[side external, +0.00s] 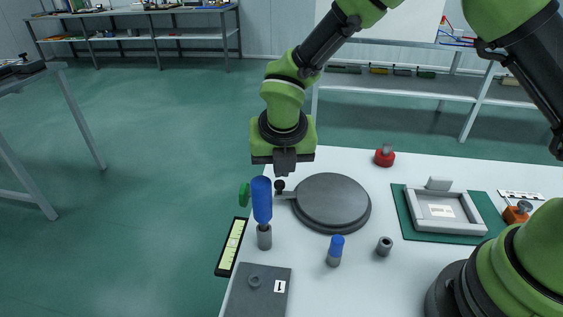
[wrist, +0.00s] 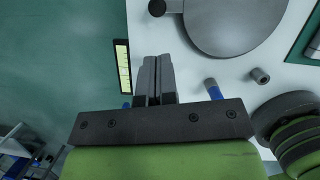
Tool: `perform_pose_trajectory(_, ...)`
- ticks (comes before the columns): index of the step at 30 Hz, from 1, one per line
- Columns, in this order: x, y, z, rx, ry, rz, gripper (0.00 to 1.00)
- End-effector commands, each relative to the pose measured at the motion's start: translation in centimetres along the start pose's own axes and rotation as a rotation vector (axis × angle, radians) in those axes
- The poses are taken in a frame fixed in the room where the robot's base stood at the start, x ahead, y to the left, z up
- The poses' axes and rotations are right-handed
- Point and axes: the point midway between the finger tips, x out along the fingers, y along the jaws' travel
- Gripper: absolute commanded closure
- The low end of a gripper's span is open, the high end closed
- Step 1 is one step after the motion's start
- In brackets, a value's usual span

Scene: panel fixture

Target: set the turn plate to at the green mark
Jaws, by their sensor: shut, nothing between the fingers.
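The turn plate (side external: 332,200) is a dark grey disc on the white table. A short arm on its left side ends in a black knob (side external: 279,186). In the wrist view the plate (wrist: 235,22) is at the top and the knob (wrist: 157,8) is at the top edge. A green round piece (side external: 244,195) shows at the table's left edge, partly behind a blue cylinder; I cannot tell whether it is the green mark. My gripper (side external: 285,172) is shut and empty, just above the knob in the side view. Its fingertips (wrist: 152,60) are apart from the knob in the wrist view.
A tall blue-topped cylinder (side external: 262,202) stands left of the plate. A shorter blue-topped peg (side external: 335,250) and a grey hollow cylinder (side external: 384,246) stand in front. A red-based knob (side external: 385,158) is behind right. A grey tray (side external: 444,224) is at right, a numbered box (side external: 258,293) at front.

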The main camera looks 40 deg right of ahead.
Motion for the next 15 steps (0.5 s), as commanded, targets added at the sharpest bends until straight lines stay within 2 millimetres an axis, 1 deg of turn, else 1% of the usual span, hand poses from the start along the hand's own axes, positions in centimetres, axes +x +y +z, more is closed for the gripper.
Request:
perform_pose_trajectory(1, 1.1, -0.1, 0.0, 0.001, 0.003, -0.005, 1.00)
perform_pose_trajectory(6, 4.3, -0.1, 0.0, 0.003, 0.003, -0.004, 1.00)
perform_pose_trajectory(10, 6.0, 0.0, 0.0, 0.004, 0.002, -0.003, 1.00)
perform_pose_trajectory(15, 7.1, -0.1, 0.0, 0.006, 0.001, -0.002, 1.00)
